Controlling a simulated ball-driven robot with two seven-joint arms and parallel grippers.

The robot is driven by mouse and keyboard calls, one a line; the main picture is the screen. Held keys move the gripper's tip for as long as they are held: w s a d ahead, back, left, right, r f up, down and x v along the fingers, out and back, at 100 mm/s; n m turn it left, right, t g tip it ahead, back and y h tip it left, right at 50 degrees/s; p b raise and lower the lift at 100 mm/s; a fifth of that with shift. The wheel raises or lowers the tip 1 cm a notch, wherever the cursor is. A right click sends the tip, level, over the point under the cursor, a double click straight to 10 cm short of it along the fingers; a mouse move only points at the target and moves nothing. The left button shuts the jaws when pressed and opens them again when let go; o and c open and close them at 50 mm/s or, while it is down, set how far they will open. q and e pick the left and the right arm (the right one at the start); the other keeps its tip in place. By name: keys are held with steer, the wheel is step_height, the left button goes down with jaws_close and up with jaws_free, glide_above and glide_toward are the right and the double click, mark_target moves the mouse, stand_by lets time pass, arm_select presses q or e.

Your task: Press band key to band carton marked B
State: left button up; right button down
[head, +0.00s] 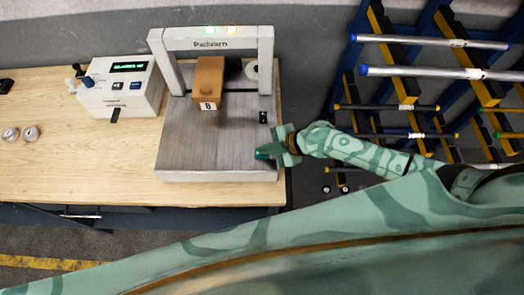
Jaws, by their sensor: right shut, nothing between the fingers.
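The carton marked B (208,78) is a brown box with a white label, standing on the banding machine's metal bed (205,135) under its grey arch (210,42). A small black key block (263,117) sits at the right edge of the bed; I take it for the band key, though its marking is too small to read. My right gripper (264,154) is shut and empty, low over the bed's front right corner, a little in front of the key block. Whether it touches the bed I cannot tell. My left gripper is not in view.
A white control box (122,88) with a green display and levers stands left of the machine. Two small metal round parts (21,134) lie on the wooden bench (80,165). A rack with bars (430,72) stands at the right. The bench front left is clear.

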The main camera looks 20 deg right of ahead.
steer(key=shift+r+p, duration=0.65)
steer(key=shift+r, duration=0.2)
step_height(320, 180, up, 5)
steer(key=p, duration=0.4)
stand_by(0.3)
stand_by(0.5)
